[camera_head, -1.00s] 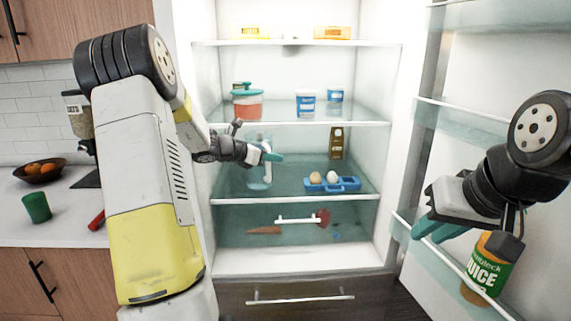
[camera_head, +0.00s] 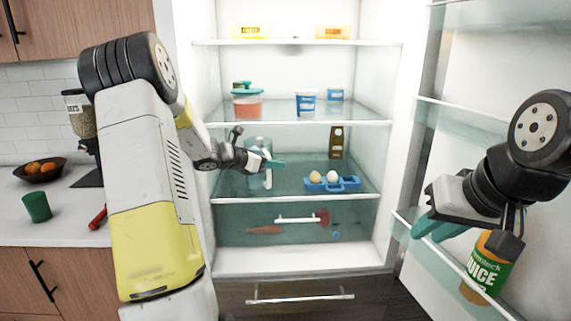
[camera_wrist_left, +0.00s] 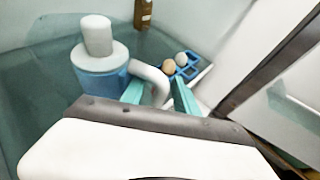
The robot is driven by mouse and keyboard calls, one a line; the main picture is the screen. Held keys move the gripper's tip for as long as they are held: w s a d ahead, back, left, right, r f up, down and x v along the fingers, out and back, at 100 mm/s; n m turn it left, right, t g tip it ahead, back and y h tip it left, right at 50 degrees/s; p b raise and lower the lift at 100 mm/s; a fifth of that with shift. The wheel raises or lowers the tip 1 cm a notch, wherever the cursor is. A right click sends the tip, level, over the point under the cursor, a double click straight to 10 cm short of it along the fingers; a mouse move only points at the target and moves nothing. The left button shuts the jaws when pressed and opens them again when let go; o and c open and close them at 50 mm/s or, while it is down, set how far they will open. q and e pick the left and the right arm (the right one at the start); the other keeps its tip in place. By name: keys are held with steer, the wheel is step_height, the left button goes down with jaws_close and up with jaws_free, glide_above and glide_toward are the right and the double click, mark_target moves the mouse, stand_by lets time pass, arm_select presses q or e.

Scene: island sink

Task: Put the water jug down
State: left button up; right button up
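The water jug is a translucent blue jug with a white lid and white handle. It is on the left of the middle fridge shelf in the head view (camera_head: 255,146), upright as far as I can see. In the left wrist view the jug (camera_wrist_left: 97,60) is close, with its curved handle between the teal fingers. My left gripper (camera_head: 268,165) is at the handle and appears shut on it; its fingers also show in the left wrist view (camera_wrist_left: 160,92). Whether the jug's base touches the shelf is hard to tell. My right gripper (camera_head: 432,228) is by the fridge door, its fingertips partly overlapping.
A blue egg holder (camera_head: 340,184) with two eggs is right of the jug, and a brown carton (camera_head: 337,142) stands behind. A shelf above (camera_head: 300,124) holds containers. A juice bottle (camera_head: 487,268) sits in the door rack. Shelf room lies between jug and eggs.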

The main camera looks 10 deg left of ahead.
arm_select(q)
steer(key=shift+r, duration=0.15)
steer(key=v, duration=1.2)
steer(key=s+d+r+m+g, duration=0.3)
steer(key=s+d+m+g, duration=0.2)
steer(key=s+d+m, duration=1)
steer(key=s+m+y, duration=0.5)
steer(key=s+m, duration=0.9)
steer(key=shift+m+y, duration=0.3)
steer(key=shift+y, duration=0.1)
steer(key=shift+d+f, duration=0.1)
steer(key=shift+d, duration=0.05)
